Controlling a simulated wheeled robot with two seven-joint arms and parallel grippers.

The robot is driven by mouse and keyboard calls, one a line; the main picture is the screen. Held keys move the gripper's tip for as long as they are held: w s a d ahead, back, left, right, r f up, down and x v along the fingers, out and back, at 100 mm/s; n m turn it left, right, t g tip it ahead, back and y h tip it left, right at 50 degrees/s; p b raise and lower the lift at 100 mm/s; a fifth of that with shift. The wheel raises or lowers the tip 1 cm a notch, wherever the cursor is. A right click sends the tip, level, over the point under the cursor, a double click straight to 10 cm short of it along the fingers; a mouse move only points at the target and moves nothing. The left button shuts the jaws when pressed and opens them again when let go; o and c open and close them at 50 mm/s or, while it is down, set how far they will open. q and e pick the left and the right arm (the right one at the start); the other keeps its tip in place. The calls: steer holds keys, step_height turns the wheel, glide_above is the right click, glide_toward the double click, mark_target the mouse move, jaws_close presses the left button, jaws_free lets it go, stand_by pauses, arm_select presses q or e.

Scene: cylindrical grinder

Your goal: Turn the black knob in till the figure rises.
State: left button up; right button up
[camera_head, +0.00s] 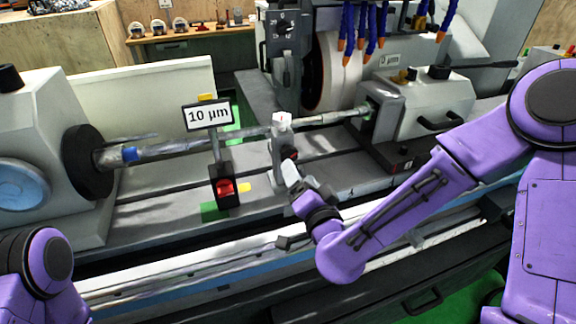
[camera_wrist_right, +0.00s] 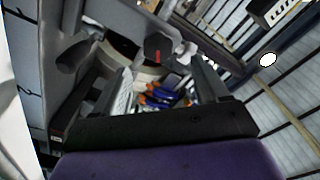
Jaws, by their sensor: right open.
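The black knob (camera_head: 291,155), with a red mark, sits on the grey steady rest (camera_head: 281,137) that stands at the long shaft (camera_head: 240,135). In the right wrist view the knob (camera_wrist_right: 158,48) shows ahead, with its red line near upright. My right gripper (camera_head: 296,177) is open, just below and in front of the knob; its open fingers (camera_wrist_right: 150,72) show in the wrist view with the knob beyond their tips. They appear apart from it. A sign on a post reads the figure 10 µm (camera_head: 208,115). My left gripper is out of view; only its arm shows.
A black box with a red button (camera_head: 225,187) stands left of the steady rest. The grinding wheel (camera_head: 330,72) and blue hoses are behind. The tailstock (camera_head: 380,108) is at the right. The chuck (camera_head: 86,162) holds the shaft's left end.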

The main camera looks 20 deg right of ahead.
mark_target(289, 156)
steer(key=w+p, duration=0.3)
steer(key=w, duration=0.5)
steer(key=shift+w+p, duration=0.1)
steer(key=shift+p, duration=0.2)
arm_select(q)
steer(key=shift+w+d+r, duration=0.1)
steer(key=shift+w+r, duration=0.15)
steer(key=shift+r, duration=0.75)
arm_select(e)
steer(key=shift+w+d+f, duration=0.1)
steer(key=shift+w+f, duration=0.05)
steer(key=shift+w, duration=0.15)
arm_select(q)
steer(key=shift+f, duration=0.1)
arm_select(e)
steer(key=c, duration=1.1)
